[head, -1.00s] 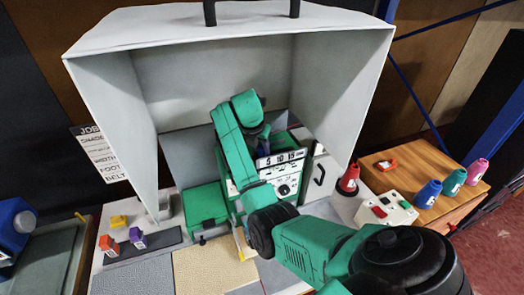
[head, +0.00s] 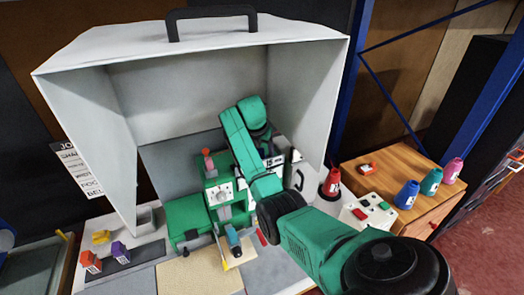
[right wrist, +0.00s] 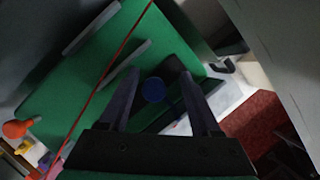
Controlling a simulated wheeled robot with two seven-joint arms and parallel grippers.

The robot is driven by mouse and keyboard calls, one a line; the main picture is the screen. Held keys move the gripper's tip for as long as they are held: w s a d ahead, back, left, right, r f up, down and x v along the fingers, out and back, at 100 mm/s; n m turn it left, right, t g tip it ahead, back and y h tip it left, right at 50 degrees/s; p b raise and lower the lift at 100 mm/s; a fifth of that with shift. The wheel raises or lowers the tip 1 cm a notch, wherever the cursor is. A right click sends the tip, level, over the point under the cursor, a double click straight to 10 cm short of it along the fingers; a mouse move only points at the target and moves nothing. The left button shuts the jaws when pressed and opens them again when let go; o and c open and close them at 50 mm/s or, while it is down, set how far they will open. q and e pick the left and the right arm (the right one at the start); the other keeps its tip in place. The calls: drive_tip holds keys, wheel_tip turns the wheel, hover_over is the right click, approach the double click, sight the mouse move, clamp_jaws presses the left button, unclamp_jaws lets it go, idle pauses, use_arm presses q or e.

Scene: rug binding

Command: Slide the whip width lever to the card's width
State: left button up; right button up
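The green binding machine (head: 185,216) stands under the grey hood. A scale plate (head: 275,161) on it is mostly covered by my right arm in the head view. The job card (head: 78,170) hangs at the left, its lower lines cut by the hood. My right gripper (right wrist: 160,85) reaches down at the machine's right side; its fingertips are hidden in the head view. In the right wrist view its two fingers are apart, with a round blue knob (right wrist: 153,90) between them and a gap on each side. Whether that knob is the width lever's cannot be told. My left gripper is out of view.
The hood (head: 85,130) closes in the machine at left, back, right and top.

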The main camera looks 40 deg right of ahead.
drive_tip(key=shift+a+r, duration=0.15)
drive_tip(key=shift+a, duration=0.1)
drive_tip(key=v, duration=1.4)
drive_tip(key=shift+r, duration=0.15)
drive_tip(key=shift+d, duration=0.25)
drive_tip(key=shift+a, duration=0.1)
